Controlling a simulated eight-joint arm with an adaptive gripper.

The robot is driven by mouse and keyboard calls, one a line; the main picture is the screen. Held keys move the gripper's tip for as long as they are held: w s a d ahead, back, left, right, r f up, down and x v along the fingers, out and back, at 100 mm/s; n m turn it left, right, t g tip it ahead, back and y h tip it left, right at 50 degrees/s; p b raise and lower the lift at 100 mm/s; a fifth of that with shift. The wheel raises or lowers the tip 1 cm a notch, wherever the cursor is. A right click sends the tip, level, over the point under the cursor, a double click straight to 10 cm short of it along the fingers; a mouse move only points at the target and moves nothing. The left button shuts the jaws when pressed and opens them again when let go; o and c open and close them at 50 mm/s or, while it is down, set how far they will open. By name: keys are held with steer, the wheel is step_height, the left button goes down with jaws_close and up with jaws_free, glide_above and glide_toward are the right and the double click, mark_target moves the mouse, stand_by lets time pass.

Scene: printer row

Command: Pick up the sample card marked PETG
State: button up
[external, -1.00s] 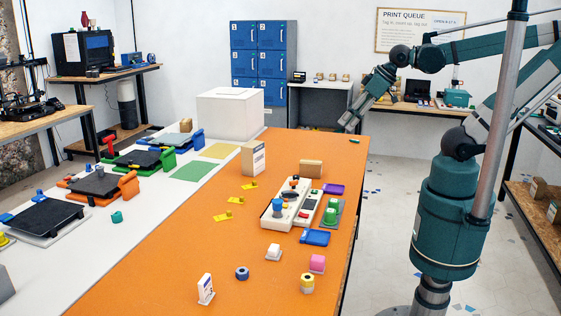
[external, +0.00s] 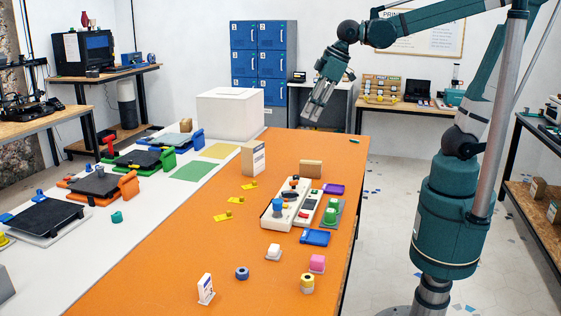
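No marking PETG can be read in this view, so I cannot tell which thing is the PETG sample card. My gripper (external: 313,113) hangs in the air over the far part of the table, tilted downward. Its fingers look apart with nothing between them.
A white-and-brown box (external: 253,158), a brown block (external: 311,169) and a white tray with several parts (external: 279,216) stand mid-table. The orange left front is clear.

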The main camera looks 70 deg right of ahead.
steer(key=w+a+f+n+g, duration=0.1)
steer(key=w+a+n+g, duration=0.15)
steer(key=w+a, duration=0.9)
steer(key=n+g+h+p, duration=0.2)
steer(key=n+g, duration=0.1)
steer(key=n, duration=0.7)
glide_above(204, 279)
steer(key=shift+t, duration=0.25)
steer(key=f, duration=2.7)
steer(key=shift+w+a, duration=0.2)
steer(key=shift+a, duration=0.05)
steer(key=shift+s+a+f+n+h, duration=0.15)
steer(key=shift+a+f+n+h, duration=0.05)
steer(key=shift+a+n+h, duration=0.1)
steer(key=shift+d+f+b, duration=0.25)
steer(key=shift+f+b, duration=0.05)
steer(key=shift+f, duration=1)
steer(key=shift+d+f, duration=0.25)
steer(key=shift+f, duration=1.05)
steer(key=shift+d+f, duration=0.2)
steer(key=shift+f, duration=1.05)
